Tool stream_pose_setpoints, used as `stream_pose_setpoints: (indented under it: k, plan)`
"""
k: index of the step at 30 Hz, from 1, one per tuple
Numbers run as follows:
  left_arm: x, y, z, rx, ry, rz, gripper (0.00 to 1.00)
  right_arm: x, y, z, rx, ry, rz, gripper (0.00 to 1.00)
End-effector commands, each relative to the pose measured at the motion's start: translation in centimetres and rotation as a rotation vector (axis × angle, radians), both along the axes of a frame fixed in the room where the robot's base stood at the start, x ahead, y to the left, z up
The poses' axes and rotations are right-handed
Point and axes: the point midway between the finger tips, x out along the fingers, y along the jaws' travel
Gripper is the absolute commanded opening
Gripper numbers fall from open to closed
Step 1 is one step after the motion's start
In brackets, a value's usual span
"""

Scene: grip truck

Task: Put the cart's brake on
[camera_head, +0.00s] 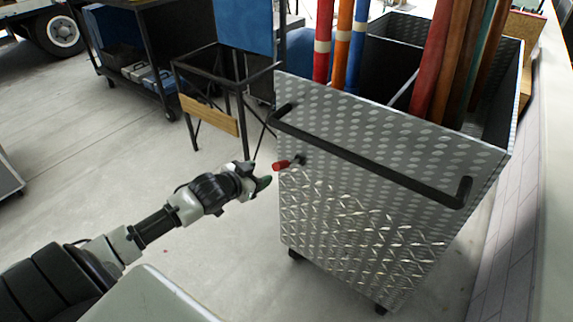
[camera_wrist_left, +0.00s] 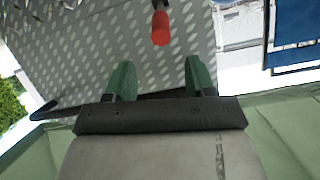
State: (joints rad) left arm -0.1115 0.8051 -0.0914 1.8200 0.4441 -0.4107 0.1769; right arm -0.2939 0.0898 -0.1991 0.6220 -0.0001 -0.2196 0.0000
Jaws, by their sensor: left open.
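The cart (camera_head: 370,160) is a box of silver diamond-plate metal with a black push bar (camera_head: 370,160) across its near face. A lever with a red grip (camera_head: 282,165) sticks out from the upper left of that face; I take it as the brake. My left gripper (camera_head: 266,182) is just left of and slightly below the red grip, apart from it. In the left wrist view, the red grip (camera_wrist_left: 160,28) lies ahead of the two open green fingers (camera_wrist_left: 160,78), roughly centred between them. Nothing is between the fingers. My right gripper is not in view.
Red, orange, blue and brown rolls or tubes (camera_head: 435,60) stand in the cart. A black metal frame stand (camera_head: 215,100) is behind left, and a dark shelf cart (camera_head: 135,50) farther back. A pale wall (camera_head: 555,190) runs along the right.

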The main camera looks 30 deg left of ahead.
Motion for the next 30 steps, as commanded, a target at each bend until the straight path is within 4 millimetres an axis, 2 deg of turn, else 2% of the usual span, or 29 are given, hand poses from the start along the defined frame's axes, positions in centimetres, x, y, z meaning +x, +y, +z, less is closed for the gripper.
stream_pose_setpoints:
  k: [8,12,18,24,30]
  plan:
    - [2.9,-0.3,-0.9,-0.003,-0.004,0.000,0.55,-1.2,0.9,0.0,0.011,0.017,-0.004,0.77]
    - [5.2,-0.5,-1.9,-0.001,-0.004,0.001,0.55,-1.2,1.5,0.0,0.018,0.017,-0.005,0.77]
    - [8.1,-0.8,-3.2,-0.002,-0.003,0.001,0.55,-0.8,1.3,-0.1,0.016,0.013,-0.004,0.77]
    - [9.5,-1.0,-3.9,-0.001,-0.001,0.001,0.55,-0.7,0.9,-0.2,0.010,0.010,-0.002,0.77]
    - [9.9,-1.0,-4.0,0.000,-0.002,0.000,0.55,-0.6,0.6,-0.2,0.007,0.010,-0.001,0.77]
